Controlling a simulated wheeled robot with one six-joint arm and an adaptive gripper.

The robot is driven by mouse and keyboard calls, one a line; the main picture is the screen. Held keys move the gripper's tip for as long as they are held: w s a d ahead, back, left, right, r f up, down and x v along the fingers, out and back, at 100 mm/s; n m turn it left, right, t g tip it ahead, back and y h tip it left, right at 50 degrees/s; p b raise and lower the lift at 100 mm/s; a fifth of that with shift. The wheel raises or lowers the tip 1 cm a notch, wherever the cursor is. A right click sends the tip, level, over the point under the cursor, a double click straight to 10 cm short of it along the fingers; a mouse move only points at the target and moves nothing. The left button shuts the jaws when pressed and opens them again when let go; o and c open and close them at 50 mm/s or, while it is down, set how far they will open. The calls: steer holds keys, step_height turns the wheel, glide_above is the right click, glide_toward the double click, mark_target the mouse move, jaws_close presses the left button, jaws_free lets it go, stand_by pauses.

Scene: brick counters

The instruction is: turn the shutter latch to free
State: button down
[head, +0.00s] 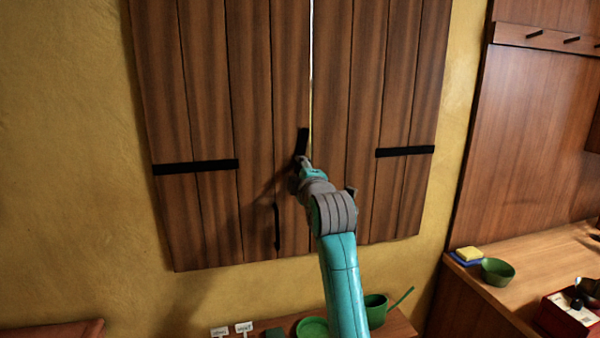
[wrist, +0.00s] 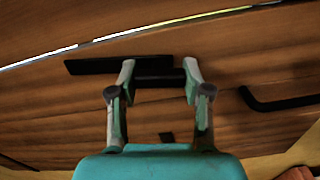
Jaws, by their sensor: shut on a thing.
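The wooden shutters (head: 250,90) are two plank leaves with a thin bright gap (head: 311,60) between them. The black latch (head: 302,138) is on the left leaf beside the gap and stands nearly upright, slightly tilted. In the wrist view the latch (wrist: 105,66) is a black bar running roughly along the bright gap, apart from it. My gripper (head: 302,163) is at the latch's lower end. In the wrist view my gripper (wrist: 158,75) is shut on a dark part of the latch between its fingertips. My gripper partly hides the latch in the head view.
A black pull handle (head: 277,228) sits lower on the left leaf; it also shows in the wrist view (wrist: 285,102). Black straps (head: 195,167) (head: 405,151) cross the shutters. A wooden counter (head: 540,262) stands right.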

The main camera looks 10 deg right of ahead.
steer(key=shift+n, duration=1)
steer(key=shift+c, duration=2.4)
jaws_free()
steer(key=s, duration=1.2)
steer(key=shift+f, duration=0.1)
